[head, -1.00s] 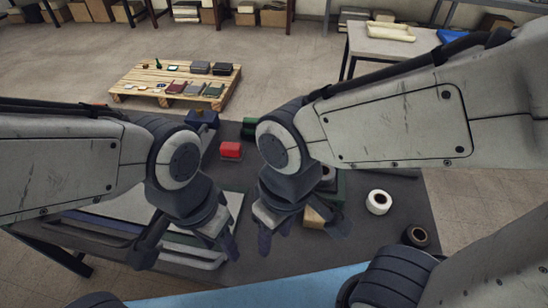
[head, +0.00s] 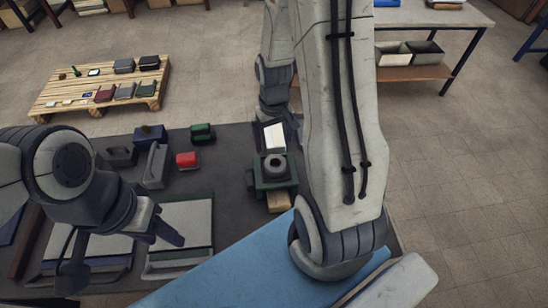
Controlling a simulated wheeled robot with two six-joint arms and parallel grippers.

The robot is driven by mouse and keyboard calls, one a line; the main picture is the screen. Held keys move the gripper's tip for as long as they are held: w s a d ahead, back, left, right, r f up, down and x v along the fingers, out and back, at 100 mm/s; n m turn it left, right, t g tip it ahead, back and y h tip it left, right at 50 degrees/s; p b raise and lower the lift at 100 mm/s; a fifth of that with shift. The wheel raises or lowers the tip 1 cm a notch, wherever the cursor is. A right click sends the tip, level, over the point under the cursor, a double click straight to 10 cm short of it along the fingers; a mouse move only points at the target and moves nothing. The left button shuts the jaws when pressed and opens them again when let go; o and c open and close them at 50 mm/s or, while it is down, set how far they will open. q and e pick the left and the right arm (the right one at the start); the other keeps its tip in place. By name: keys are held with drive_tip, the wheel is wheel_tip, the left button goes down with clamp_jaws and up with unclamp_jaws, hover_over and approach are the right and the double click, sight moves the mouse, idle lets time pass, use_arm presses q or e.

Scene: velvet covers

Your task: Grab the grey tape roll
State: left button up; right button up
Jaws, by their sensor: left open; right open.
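A dark grey ring-shaped roll (head: 275,166), which looks like the grey tape roll, sits on a dark green stand (head: 262,182) in the middle of the table. My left gripper (head: 166,226) is open and empty, low over the left of the table near a light panel. It is apart from the roll. My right gripper (head: 280,117) is at the table's far edge, beyond the roll. It is partly hidden by my own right arm and shows little of its fingers. It appears open, and I see nothing held in it.
A white item in a dark frame (head: 274,137) lies behind the roll. My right arm hides the table's right side.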

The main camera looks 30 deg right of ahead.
hover_over(275, 163)
drive_tip(key=f, duration=0.4)
drive_tip(key=shift+w+f, duration=0.2)
drive_tip(key=shift+f, duration=0.05)
drive_tip(key=f, duration=0.1)
drive_tip(key=f+p, duration=0.2)
drive_tip(key=f, duration=0.1)
drive_tip(key=shift+s, duration=0.25)
drive_tip(key=shift+f, duration=0.7)
drive_tip(key=c, duration=1.2)
drive_tip(key=shift+o, duration=0.2)
drive_tip(key=shift+r, duration=0.1)
